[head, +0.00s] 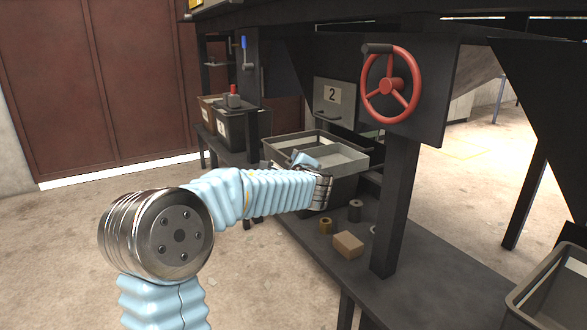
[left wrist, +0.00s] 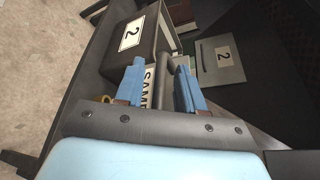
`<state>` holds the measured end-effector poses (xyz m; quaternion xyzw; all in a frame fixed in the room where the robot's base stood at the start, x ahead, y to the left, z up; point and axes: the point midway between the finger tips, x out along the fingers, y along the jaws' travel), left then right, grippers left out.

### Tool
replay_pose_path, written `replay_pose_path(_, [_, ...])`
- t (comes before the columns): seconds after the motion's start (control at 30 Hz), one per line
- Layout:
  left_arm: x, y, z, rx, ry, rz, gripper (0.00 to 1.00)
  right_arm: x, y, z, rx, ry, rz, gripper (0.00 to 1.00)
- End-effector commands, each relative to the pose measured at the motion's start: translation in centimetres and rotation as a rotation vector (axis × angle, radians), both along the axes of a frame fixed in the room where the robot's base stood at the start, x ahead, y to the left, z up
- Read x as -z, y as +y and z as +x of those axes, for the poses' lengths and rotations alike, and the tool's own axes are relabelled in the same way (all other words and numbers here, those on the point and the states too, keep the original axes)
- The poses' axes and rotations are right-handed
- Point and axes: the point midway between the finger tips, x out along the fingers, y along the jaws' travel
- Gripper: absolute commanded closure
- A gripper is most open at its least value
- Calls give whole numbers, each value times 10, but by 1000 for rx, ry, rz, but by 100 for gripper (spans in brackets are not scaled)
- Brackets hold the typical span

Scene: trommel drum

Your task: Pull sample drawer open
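The sample drawer (head: 351,160) shows in the head view as a grey, open-topped, divided tray under the machine. In the left wrist view its front carries a white label (left wrist: 149,88) reading "SAMP", partly covered by a finger. A dark bar handle (left wrist: 166,64) stands out there. My left gripper (head: 306,161) is at the drawer's near left side. In the left wrist view my left gripper (left wrist: 161,75) has its blue fingers apart, on either side of the handle, with a visible gap. Whether a finger touches the handle, I cannot tell. My right gripper is in neither view.
A red handwheel (head: 388,86) is mounted above right, beside a grey panel (head: 333,100) marked 2. Dark bins (head: 240,133) stand behind left. The lower shelf (head: 420,285) holds a cardboard block (head: 348,244) and small cylinders. A black post (head: 397,205) stands right of the drawer.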

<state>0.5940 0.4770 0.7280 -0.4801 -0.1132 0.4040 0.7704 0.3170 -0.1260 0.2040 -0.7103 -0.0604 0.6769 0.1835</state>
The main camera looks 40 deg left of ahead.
Motion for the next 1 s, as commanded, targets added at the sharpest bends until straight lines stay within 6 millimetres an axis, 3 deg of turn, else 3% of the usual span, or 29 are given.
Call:
replay_pose_path(0.33, [-3, -8, -6, 1, -3, 1, 62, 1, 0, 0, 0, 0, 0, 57])
replay_pose_path(0.8, [-25, -84, -74, 2, -2, 1, 62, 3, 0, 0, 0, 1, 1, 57])
replay_pose_path(1.0, [-29, -99, -88, 1, -1, 1, 62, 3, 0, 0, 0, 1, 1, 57])
